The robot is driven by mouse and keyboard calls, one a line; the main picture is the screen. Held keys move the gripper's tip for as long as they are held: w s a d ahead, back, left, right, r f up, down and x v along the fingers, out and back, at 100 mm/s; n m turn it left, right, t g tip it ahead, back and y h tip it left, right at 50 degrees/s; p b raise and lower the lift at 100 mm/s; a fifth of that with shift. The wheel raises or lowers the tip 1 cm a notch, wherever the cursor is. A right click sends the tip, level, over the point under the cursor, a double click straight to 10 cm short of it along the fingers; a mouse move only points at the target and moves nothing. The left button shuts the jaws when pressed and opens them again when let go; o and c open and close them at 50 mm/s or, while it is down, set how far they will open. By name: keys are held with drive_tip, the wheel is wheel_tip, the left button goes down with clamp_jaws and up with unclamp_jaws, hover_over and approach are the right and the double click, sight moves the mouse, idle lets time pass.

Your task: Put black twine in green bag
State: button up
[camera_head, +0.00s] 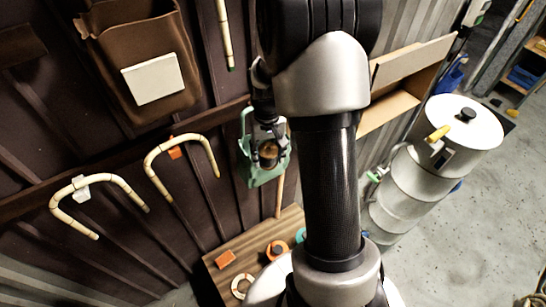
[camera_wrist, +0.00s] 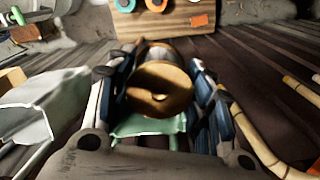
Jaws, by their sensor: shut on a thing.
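My gripper (camera_head: 267,134) is shut on a spool (camera_head: 268,152) with round wooden ends. In the wrist view the spool (camera_wrist: 162,88) sits between the two fingers, its wooden disc facing the camera. The twine on it is mostly hidden behind the disc, so its colour is hard to tell. The green bag (camera_head: 262,174) hangs on the dark wall, and the spool shows in front of its upper part. In the wrist view part of the green bag (camera_wrist: 143,126) shows below the spool. I cannot tell whether the spool is inside the bag's opening.
A brown bag (camera_head: 110,50) with a white label hangs at upper left. Bent canes (camera_head: 182,141) hang on the wall. A wooden table (camera_head: 240,255) below holds an orange block and rings. A metal drum (camera_head: 405,190) and an open cardboard box (camera_head: 400,90) stand right.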

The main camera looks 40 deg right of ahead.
drive_tip(key=w+f, duration=0.1)
drive_tip(key=w, duration=0.8)
drive_tip(key=shift+d, duration=0.25)
drive_tip(key=o, duration=1.1)
drive_tip(key=shift+o, duration=0.2)
drive_tip(key=shift+r, duration=0.1)
wheel_tip(320, 180, up, 7)
drive_tip(key=shift+r, duration=0.15)
drive_tip(key=shift+a, duration=0.1)
